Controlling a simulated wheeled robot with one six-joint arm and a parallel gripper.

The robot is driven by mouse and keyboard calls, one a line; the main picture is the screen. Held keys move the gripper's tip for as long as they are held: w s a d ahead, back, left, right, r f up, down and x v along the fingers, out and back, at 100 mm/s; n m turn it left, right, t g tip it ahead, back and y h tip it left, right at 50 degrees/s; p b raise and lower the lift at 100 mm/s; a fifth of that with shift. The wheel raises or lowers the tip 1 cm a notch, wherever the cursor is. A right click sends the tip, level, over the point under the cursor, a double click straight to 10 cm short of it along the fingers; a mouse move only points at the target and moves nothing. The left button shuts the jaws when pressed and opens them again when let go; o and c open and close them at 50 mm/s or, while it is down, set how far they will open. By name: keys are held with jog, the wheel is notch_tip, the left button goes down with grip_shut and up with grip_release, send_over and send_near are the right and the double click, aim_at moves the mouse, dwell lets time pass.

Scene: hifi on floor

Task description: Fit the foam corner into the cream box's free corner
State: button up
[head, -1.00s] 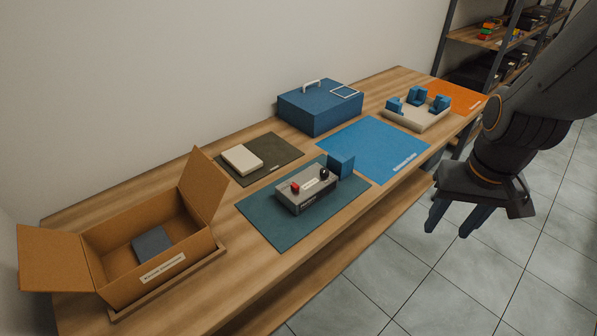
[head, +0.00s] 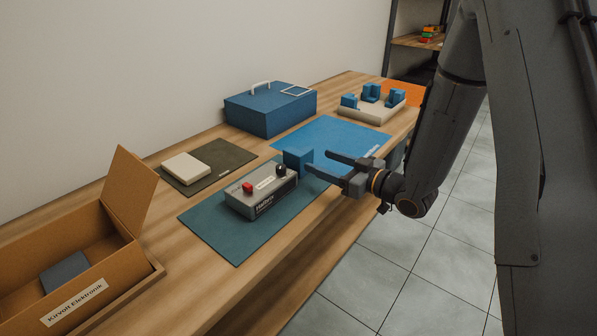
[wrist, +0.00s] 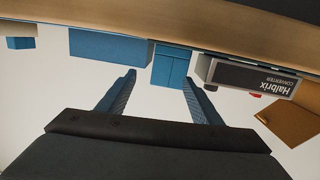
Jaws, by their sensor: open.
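The blue foam corner (head: 299,162) stands on the teal mat at the right end of the grey converter. In the wrist view, which is upside down, the foam corner (wrist: 172,65) shows ahead, between and just beyond the fingertips. My gripper (head: 318,165) is open and empty, level with the foam corner and to its right at the table's front edge. Its fingers also show in the wrist view (wrist: 159,80). The cream box (head: 365,117) is a shallow tray at the back right. It has three blue foam corners in it; its front right corner looks bare.
The grey converter (head: 262,195) has red and black knobs and sits on the teal mat (head: 225,240). A blue mat (head: 330,140) lies behind, clear. A blue case (head: 270,112), a cream block (head: 186,167) and an open cardboard box (head: 125,255) stand on the table.

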aim_at(308, 157)
jog(key=shift+s+a+f+n+y, duration=0.15)
jog(key=shift+s+a+n+y, duration=0.25)
jog(key=shift+y, duration=0.4)
jog(key=shift+w+a, duration=0.1)
jog(key=shift+a, duration=0.2)
jog(key=p+x, duration=0.1)
jog(key=x, duration=0.6)
jog(key=shift+a, duration=0.1)
jog(key=shift+c, duration=0.4)
jog(key=c, duration=0.8)
jog(key=shift+w+r, duration=0.1)
jog(key=shift+r, duration=0.15)
